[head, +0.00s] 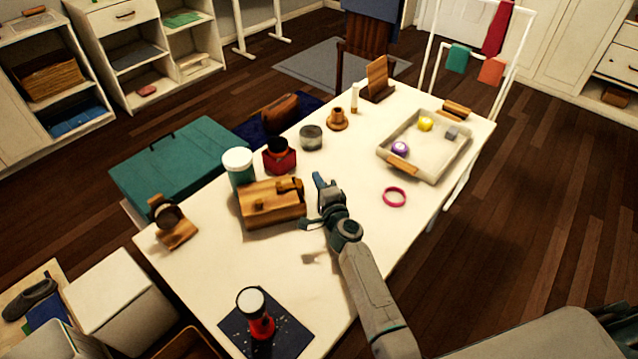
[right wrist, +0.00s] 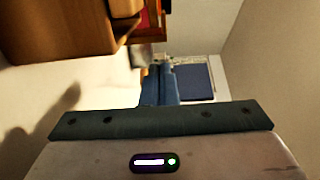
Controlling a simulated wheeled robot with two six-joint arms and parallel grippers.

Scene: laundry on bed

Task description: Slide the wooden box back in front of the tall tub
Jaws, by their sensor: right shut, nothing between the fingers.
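The wooden box (head: 262,210) stands on the white table, with a smaller wooden piece at its right top. It also fills the upper left of the right wrist view (right wrist: 55,28). The tall tub (head: 239,168), teal with a white lid, stands just behind the box's left part, its lower side partly hidden by the box. My right gripper (head: 319,182) is shut and empty, just right of the box; whether it touches the box I cannot tell. Its closed fingers show in the right wrist view (right wrist: 160,86). My left gripper is not in view.
A red pot (head: 279,157) and a grey jar (head: 311,138) stand behind the box. A pink ring (head: 395,197) and a tray (head: 386,147) lie to the right. A red lamp-like item (head: 259,315) stands on a dark mat at the front.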

